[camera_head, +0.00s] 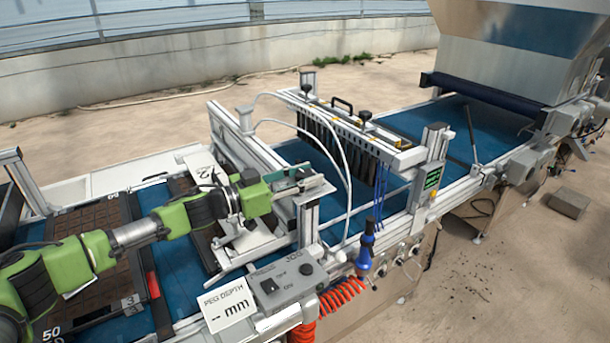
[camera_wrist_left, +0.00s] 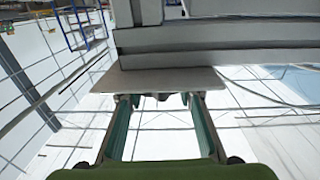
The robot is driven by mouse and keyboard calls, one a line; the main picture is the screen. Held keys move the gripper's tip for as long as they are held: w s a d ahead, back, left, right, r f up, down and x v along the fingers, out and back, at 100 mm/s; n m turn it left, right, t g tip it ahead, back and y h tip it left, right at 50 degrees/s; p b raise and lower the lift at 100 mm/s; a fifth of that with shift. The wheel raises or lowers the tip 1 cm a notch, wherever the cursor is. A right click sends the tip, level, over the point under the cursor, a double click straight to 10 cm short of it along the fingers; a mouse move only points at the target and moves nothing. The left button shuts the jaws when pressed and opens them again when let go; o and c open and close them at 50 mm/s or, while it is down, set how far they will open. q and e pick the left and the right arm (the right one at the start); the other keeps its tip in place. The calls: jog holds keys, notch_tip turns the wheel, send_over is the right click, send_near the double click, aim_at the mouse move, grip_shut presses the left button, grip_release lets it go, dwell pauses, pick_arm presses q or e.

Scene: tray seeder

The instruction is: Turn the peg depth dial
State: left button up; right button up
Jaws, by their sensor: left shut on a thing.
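My left gripper (camera_head: 306,181) reaches from the left to a pale plate (camera_head: 318,191) on the machine's peg frame. In the left wrist view the two teal fingers of my left gripper (camera_wrist_left: 157,100) stand apart with their tips at the near edge of this plate (camera_wrist_left: 160,81). They are shut on a small part there, apparently the peg depth dial (camera_wrist_left: 158,97), mostly hidden by plate and fingertips. The peg depth sign (camera_head: 228,304) shows two dashes before "mm". My right gripper is not in view.
A grey switch box (camera_head: 287,283) stands beside the sign, near a blue nozzle (camera_head: 365,250) and a red coiled hose (camera_head: 342,295). White hoses (camera_head: 335,130) arch close behind my left gripper. A brown seed tray (camera_head: 95,218) lies on the blue belt at the left.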

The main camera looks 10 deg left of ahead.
pick_arm(q)
jog(key=shift+s+d+f+n+t+y, duration=0.1)
jog(key=shift+f+n+t+y, duration=0.05)
jog(key=shift+n+t+y, duration=0.65)
jog(key=shift+d+f+n+t+y+b, duration=0.1)
jog(key=shift+n+t+y+b, duration=0.3)
jog(key=shift+n+t+y, duration=0.5)
jog(key=n+t+y+b, duration=0.1)
jog(key=n+y, duration=0.1)
jog(key=y, duration=0.1)
jog(key=n+t+y+b, duration=0.1)
jog(key=n+y, duration=0.1)
jog(key=y, duration=0.1)
jog(key=shift+b, duration=0.35)
jog(key=n+y+b, duration=0.2)
jog(key=y, duration=0.2)
jog(key=shift+t, duration=0.3)
jog(key=n+y+b, duration=0.2)
jog(key=y, duration=0.1)
jog(key=shift+r+n+y+b, duration=0.2)
jog(key=shift+n+y+b, duration=0.15)
jog(key=shift+n+y, duration=0.25)
jog(key=shift+a+r+y, duration=0.1)
jog(key=shift+a+y, duration=0.1)
jog(key=shift+y, duration=0.2)
jog(key=shift+r, duration=0.1)
